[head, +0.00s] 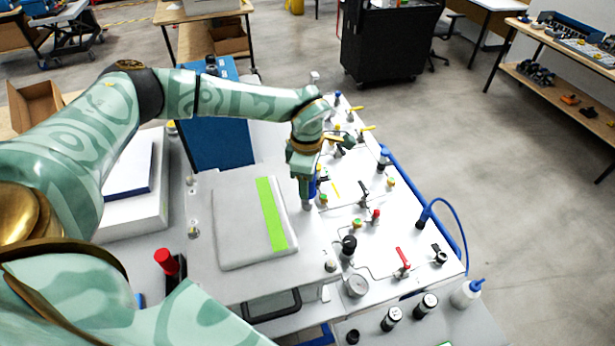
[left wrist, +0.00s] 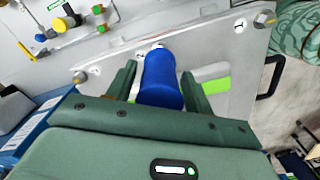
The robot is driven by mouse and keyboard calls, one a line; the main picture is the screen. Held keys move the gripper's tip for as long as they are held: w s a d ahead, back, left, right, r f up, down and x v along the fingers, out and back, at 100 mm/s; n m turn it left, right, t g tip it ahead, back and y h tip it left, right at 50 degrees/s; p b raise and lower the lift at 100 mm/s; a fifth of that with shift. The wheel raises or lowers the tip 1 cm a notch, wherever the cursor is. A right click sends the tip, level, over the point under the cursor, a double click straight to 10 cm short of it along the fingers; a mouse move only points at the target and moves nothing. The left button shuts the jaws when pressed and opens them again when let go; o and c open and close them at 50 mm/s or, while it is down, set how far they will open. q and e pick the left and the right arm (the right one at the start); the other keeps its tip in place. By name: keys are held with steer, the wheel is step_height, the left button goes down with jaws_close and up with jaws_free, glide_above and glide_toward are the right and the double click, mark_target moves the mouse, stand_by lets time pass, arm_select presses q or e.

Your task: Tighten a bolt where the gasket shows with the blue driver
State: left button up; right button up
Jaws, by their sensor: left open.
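The blue driver (head: 312,187) stands at the far right edge of a pale plate (head: 232,245), its lower end at the plate corner; the wrist view shows its blue handle (left wrist: 160,82). My left gripper (head: 303,172) is open around the driver, a finger on either side (left wrist: 160,85), with a gap visible beside the handle. Bolts show at other corners: left (head: 193,232), far left (head: 190,181) and near right (head: 330,265). The wrist view shows two bolts (left wrist: 264,19) (left wrist: 80,76). The driver's tip is hidden there. I cannot make out any exposed gasket edge.
A bright green strip (head: 276,215) lies along the plate. Valves, a gauge (head: 356,286) and tubing crowd the white panel to the right. A red-topped tool (head: 168,262) stands in a dark holder at left. A bottle (head: 465,294) stands at the front right.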

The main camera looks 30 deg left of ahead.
arm_select(q)
jaws_close()
steer(key=shift+w+r+p, duration=0.25)
steer(key=shift+r+p, duration=0.6)
steer(key=shift+p, duration=0.05)
steer(key=shift+s+r+p, duration=0.35)
steer(key=shift+r+p, duration=0.4)
steer(key=shift+r, duration=0.15)
steer(key=shift+w+r+p, duration=0.2)
steer(key=shift+r+p, duration=0.4)
steer(key=shift+p, duration=0.1)
steer(key=shift+s+r+p, duration=0.1)
steer(key=shift+r+p, duration=0.55)
steer(key=shift+r, duration=0.1)
steer(key=shift+f, duration=0.1)
